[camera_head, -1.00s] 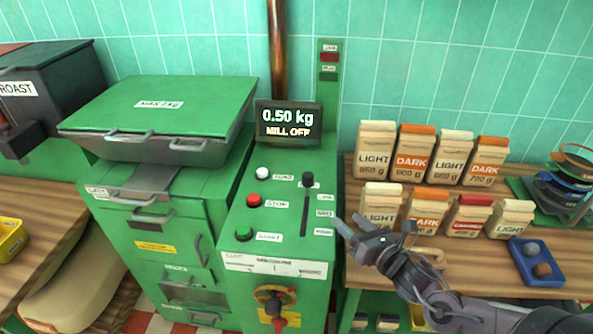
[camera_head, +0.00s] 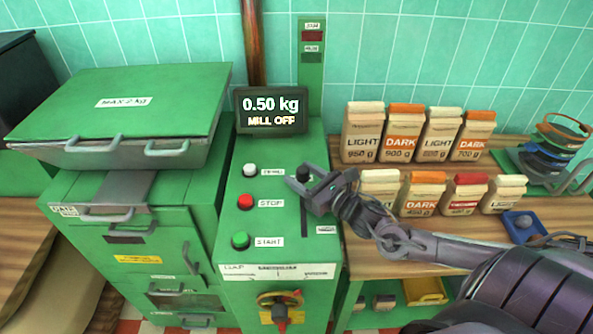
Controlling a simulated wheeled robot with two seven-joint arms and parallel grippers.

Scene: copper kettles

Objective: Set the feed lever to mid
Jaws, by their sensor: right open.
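The feed lever (camera_head: 303,173) has a black knob at the upper end of a dark vertical slot on the green mill panel (camera_head: 272,212). The slot's lower end shows beside a small label; the other position labels are hidden behind my gripper. My right gripper (camera_head: 300,181) is open, with its fingertips at the lever's knob. I cannot tell whether they touch it. The display (camera_head: 271,111) reads 0.50 kg and MILL OFF. My left gripper is not in view.
White (camera_head: 249,170), red (camera_head: 245,202) and green (camera_head: 240,240) buttons sit left of the slot. A red-and-yellow rotary switch (camera_head: 280,308) is on the front. Several coffee bags (camera_head: 402,134) stand on the wooden counter at right. A green lidded hopper (camera_head: 130,105) stands at left.

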